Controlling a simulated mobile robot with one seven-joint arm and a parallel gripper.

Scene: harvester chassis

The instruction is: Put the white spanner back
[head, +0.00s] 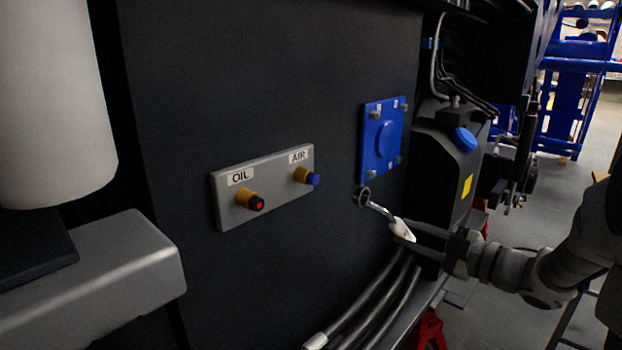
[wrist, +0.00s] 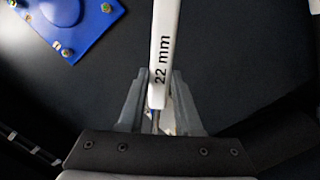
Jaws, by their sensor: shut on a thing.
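The white spanner (wrist: 165,40) is marked "22 mm" in the wrist view. My gripper (wrist: 157,95) is shut on its handle end, and the spanner points away from the fingers. In the head view, the spanner (head: 402,229) sticks out to the upper left from my gripper (head: 420,234). Its dark ring end (head: 362,196) is in front of the dark panel, just below the blue plate. I cannot tell whether the ring touches the panel.
The blue plate (head: 382,140) with bolts at its corners is on the dark panel (head: 270,80). A grey block (head: 235,205) with OIL and AIR fittings is to the left. A black tank with a blue cap (head: 465,139) stands right. Pipes (head: 375,310) run below.

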